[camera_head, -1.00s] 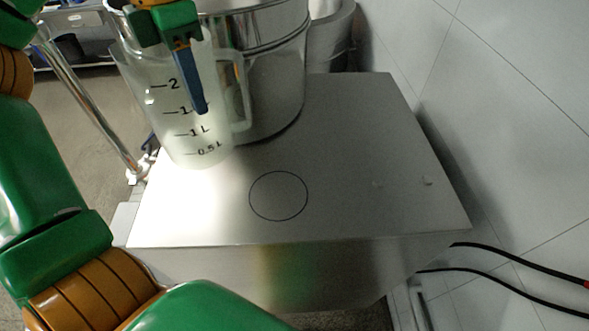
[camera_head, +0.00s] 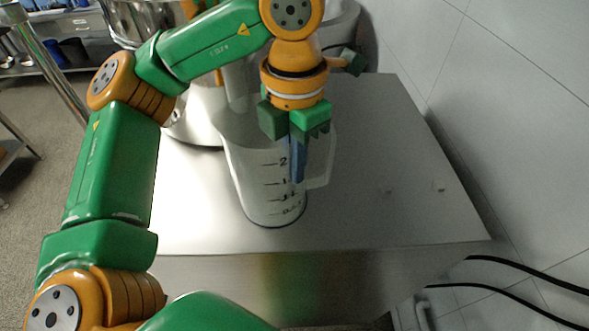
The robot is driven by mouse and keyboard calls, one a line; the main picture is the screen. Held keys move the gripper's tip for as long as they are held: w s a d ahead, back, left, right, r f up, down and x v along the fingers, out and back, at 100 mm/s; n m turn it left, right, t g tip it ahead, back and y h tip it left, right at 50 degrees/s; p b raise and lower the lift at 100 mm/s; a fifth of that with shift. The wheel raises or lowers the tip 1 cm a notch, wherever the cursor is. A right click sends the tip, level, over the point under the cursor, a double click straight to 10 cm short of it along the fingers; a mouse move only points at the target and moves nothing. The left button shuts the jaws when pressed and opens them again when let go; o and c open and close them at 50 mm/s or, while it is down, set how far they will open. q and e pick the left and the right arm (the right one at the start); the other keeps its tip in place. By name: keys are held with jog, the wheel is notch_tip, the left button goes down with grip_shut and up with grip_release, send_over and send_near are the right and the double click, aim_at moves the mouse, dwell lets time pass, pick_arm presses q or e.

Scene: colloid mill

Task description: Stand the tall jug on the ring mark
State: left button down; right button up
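The tall jug (camera_head: 256,178) is clear, with dark litre marks and a handle on its right side. It is over the front middle of the steel top, close to upright. The ring mark (camera_head: 279,226) shows only as a thin dark arc around the jug's base; the jug hides the rest. Whether the base touches the top or hovers just above it, I cannot tell. My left gripper (camera_head: 297,160) points down at the jug's rim near the handle, shut on its wall, with a blue finger in front. My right gripper is out of view.
The steel top (camera_head: 385,215) is clear to the right of the jug, apart from small bumps. A large steel vessel (camera_head: 195,120) stands behind left, partly hidden by my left arm. A tiled wall (camera_head: 500,110) rises on the right, with black cables (camera_head: 520,268) low beside it.

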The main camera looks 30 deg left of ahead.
pick_arm(q)
jog(key=shift+f, duration=0.45)
jog(key=c, duration=1.2)
grip_release()
jog(key=shift+o, duration=0.6)
jog(key=shift+s+r, duration=0.1)
jog(key=shift+s, duration=0.05)
jog(key=shift+r, duration=0.1)
notch_tip(320, 180, up, 12)
jog(key=p, duration=0.4)
jog(key=shift+p, duration=0.35)
jog(key=shift+r, duration=0.1)
